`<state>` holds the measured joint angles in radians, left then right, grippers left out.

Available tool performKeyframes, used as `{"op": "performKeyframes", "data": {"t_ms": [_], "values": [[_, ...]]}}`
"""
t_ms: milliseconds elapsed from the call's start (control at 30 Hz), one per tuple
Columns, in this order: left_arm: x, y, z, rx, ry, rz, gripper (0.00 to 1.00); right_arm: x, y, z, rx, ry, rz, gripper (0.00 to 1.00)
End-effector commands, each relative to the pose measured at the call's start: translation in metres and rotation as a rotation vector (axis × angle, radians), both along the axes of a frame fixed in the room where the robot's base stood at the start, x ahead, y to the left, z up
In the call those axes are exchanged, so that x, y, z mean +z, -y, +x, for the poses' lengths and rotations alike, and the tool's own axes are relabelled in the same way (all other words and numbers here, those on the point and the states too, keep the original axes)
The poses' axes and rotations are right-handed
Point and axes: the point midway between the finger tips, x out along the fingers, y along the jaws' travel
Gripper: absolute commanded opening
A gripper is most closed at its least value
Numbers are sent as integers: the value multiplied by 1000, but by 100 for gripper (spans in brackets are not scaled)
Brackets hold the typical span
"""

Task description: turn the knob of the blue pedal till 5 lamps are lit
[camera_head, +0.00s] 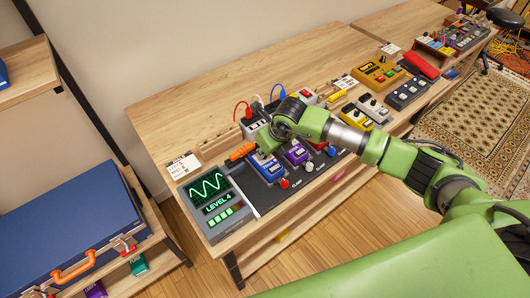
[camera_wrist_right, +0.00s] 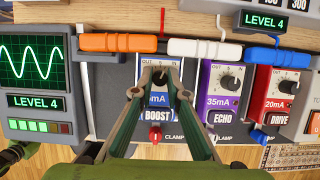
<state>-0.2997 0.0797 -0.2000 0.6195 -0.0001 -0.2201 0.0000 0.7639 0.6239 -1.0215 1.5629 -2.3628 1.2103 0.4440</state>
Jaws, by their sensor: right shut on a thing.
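The blue pedal (camera_head: 270,171), labelled BOOST, sits on the dark board between the screen unit and the purple pedal. It also shows in the right wrist view (camera_wrist_right: 145,72), partly covered by my fingers. My right gripper (camera_head: 266,141) reaches down over its top; in the wrist view its fingertips (camera_wrist_right: 160,77) are shut on the blue pedal's dark knob (camera_wrist_right: 160,78). The screen unit (camera_head: 217,203) shows a green wave and reads LEVEL 4. In its lamp row (camera_wrist_right: 38,127) several lamps are lit green and the right end is dark. My left gripper is not in view.
The purple ECHO pedal (camera_wrist_right: 221,90) and red DRIVE pedal (camera_wrist_right: 277,97) stand close to the right. Orange (camera_wrist_right: 120,42), white (camera_wrist_right: 205,48) and blue (camera_wrist_right: 277,57) handles lie above the pedals. A red clamp knob (camera_wrist_right: 155,135) is below the blue pedal. The wooden table (camera_head: 195,95) is clear behind.

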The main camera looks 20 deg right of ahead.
Motion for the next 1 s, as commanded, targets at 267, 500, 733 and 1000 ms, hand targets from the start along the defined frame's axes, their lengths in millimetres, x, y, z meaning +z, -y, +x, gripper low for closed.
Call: {"op": "performKeyframes", "data": {"t_ms": [267, 500, 733, 1000], "values": [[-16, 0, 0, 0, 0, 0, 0, -2, -2, 1, -185, 3, 2, 0], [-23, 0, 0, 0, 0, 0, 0, 0, -3, 0, -289, 2, 3, 0], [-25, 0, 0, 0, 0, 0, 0, 1, -2, 0, -329, 2, 1, 0], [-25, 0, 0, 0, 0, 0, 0, 1, -2, 0, -331, 2, 1, 0]]}}
